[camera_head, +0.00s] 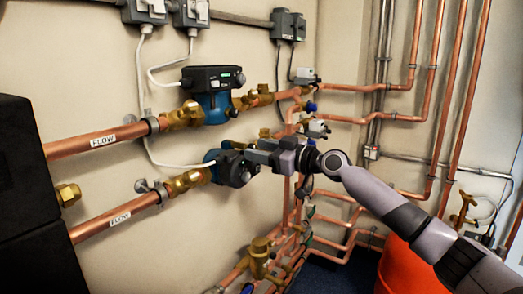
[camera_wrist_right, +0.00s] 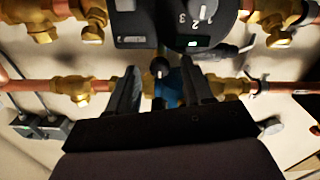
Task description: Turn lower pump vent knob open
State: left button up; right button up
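The lower pump (camera_head: 234,170), blue with a dark control head, sits on the lower copper pipe in the head view. In the right wrist view, which looks upside down, its dark head with a numbered dial (camera_wrist_right: 205,15) fills the top. A small dark round knob (camera_wrist_right: 160,66) shows between my right fingers, against a blue body; it appears to be the vent knob. My right gripper (camera_wrist_right: 160,82) is open, one finger on each side of the knob, with gaps visible. In the head view my right gripper (camera_head: 256,150) partly covers the lower pump. My left gripper is not in view.
The upper pump (camera_head: 212,100) and its brass fittings sit just above my right gripper. Copper pipes and valves crowd the right and below. A black box (camera_head: 35,200) stands at the left. A red-orange bin (camera_head: 400,268) stands under my right arm.

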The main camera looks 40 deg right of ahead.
grip_shut()
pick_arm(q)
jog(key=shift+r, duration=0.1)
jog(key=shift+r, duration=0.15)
pick_arm(e)
jog(key=shift+m, duration=0.4)
jog(key=m+p, duration=0.1)
jog(key=m, duration=0.3)
jog(key=shift+m, duration=0.3)
jog(key=m+p, duration=0.2)
jog(key=m, duration=0.2)
jog(key=shift+r+m+p, duration=0.1)
jog(key=shift+m+p, duration=0.2)
jog(key=m+p, duration=0.1)
jog(key=m, duration=0.1)
jog(key=shift+m+p, duration=0.35)
jog(key=shift+m, duration=0.05)
jog(key=shift+m+p, duration=0.8)
jog(key=shift+m, duration=0.4)
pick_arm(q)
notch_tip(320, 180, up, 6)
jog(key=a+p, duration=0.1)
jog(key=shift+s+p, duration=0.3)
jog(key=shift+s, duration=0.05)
pick_arm(e)
jog(key=shift+m, duration=1.4)
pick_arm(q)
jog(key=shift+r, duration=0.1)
